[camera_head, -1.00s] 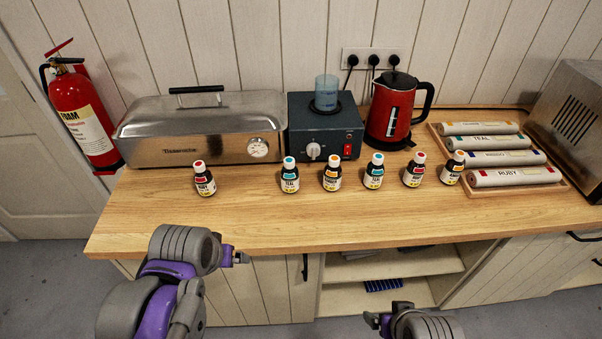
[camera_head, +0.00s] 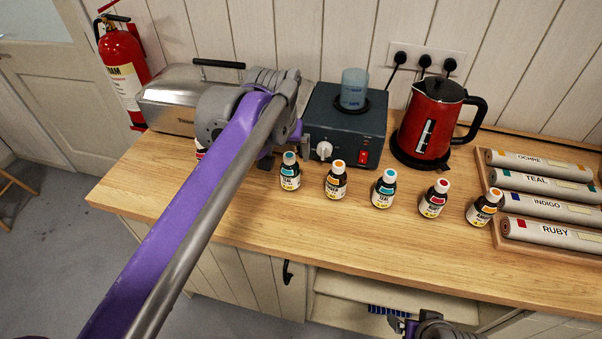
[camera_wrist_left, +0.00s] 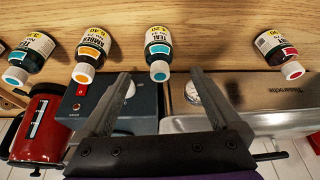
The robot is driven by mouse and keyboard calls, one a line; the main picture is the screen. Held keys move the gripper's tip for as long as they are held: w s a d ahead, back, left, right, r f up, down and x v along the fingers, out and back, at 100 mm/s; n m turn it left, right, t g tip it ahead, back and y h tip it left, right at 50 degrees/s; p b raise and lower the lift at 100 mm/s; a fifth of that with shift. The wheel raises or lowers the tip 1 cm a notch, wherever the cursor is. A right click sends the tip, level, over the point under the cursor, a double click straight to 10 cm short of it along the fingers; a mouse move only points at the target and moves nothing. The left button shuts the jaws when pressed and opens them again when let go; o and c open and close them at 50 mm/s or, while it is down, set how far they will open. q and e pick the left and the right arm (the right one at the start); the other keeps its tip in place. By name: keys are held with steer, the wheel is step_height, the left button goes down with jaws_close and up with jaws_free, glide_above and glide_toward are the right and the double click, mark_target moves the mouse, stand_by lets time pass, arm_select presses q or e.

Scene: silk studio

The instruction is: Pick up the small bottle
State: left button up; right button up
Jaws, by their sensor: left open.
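Several small dark bottles with coloured caps and labels stand in a row on the wooden counter. A teal-capped bottle (camera_head: 290,174) is nearest my left gripper (camera_head: 286,150), which is open and empty just behind and above it. In the left wrist view, this teal bottle (camera_wrist_left: 158,52) lies just beyond the gap between the open fingertips (camera_wrist_left: 160,76). To its right stand an amber bottle (camera_head: 336,183), a second teal bottle (camera_head: 383,191), a red-capped bottle (camera_head: 433,201) and another amber one (camera_head: 483,210). A red-capped bottle (camera_wrist_left: 276,52) is mostly hidden by my arm in the head view. My right gripper (camera_head: 402,324) is low, partly visible.
Behind the bottles stand a steel box (camera_head: 170,100), a dark heater (camera_head: 338,118) holding a blue beaker (camera_head: 354,88), and a red kettle (camera_head: 428,122). Labelled rolls fill a wooden tray (camera_head: 497,235) at right. The front counter strip (camera_head: 330,235) is clear.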

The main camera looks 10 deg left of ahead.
mark_target(287, 160)
arm_select(q)
steer(key=x, duration=0.5)
steer(key=shift+a+f, duration=0.1)
steer(key=x, duration=0.5)
steer(key=shift+d+f+b, duration=0.2)
steer(key=shift+f+b, duration=0.15)
steer(key=shift+b, duration=0.05)
steer(key=shift+s, duration=0.1)
jaws_close()
